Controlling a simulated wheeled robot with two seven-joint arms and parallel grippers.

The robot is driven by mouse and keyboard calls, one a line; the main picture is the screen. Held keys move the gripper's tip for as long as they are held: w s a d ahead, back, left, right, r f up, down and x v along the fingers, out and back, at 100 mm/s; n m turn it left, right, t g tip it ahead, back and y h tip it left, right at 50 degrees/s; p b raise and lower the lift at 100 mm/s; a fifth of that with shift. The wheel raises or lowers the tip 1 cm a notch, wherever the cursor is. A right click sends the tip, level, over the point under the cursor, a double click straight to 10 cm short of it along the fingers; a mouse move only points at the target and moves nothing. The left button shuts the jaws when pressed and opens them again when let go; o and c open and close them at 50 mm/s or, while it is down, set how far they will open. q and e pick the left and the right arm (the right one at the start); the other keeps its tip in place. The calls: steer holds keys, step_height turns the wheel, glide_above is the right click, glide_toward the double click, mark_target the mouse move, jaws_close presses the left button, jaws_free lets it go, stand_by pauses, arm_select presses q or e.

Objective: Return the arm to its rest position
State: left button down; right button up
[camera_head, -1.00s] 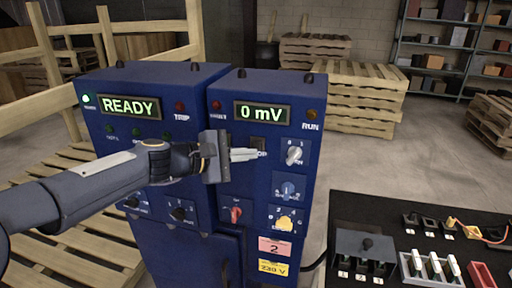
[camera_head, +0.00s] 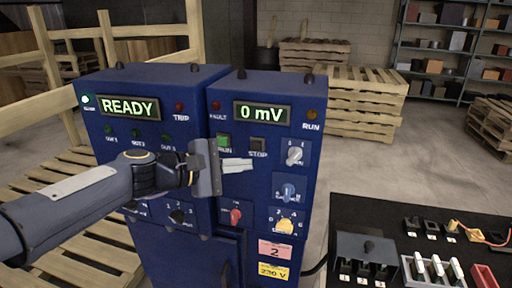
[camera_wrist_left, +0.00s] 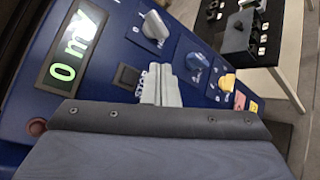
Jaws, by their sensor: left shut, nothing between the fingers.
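My left gripper (camera_head: 237,165) is shut and empty. In the head view it comes in from the left and is in front of the blue control cabinet (camera_head: 262,190), just below the green RUN button (camera_head: 223,141) and the dark STOP button (camera_head: 258,145). In the left wrist view its closed fingers (camera_wrist_left: 160,88) point at the panel, beside the dark STOP button (camera_wrist_left: 128,76). I cannot tell whether the fingertips touch the panel. The 0 mV display (camera_head: 262,113) is lit, and so is the READY display (camera_head: 129,106). My right gripper is not in view.
A black table (camera_head: 400,212) with small parts stands at the right. Wooden pallets (camera_head: 352,97) and shelves (camera_head: 437,50) stand behind.

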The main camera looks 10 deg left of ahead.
arm_select(q)
steer(key=s+a+f+m+g+y, duration=0.2)
steer(key=s+f+m, duration=0.4)
steer(key=s+f, duration=0.3)
steer(key=s+a+f+m+g+y, duration=0.2)
steer(key=s+f+m+y, duration=0.3)
steer(key=s+f, duration=0.5)
steer(key=s+m+g, duration=0.1)
steer(key=s+m, duration=0.1)
steer(key=s, duration=0.5)
steer(key=shift+a+m, duration=0.3)
steer(key=shift+r, duration=0.1)
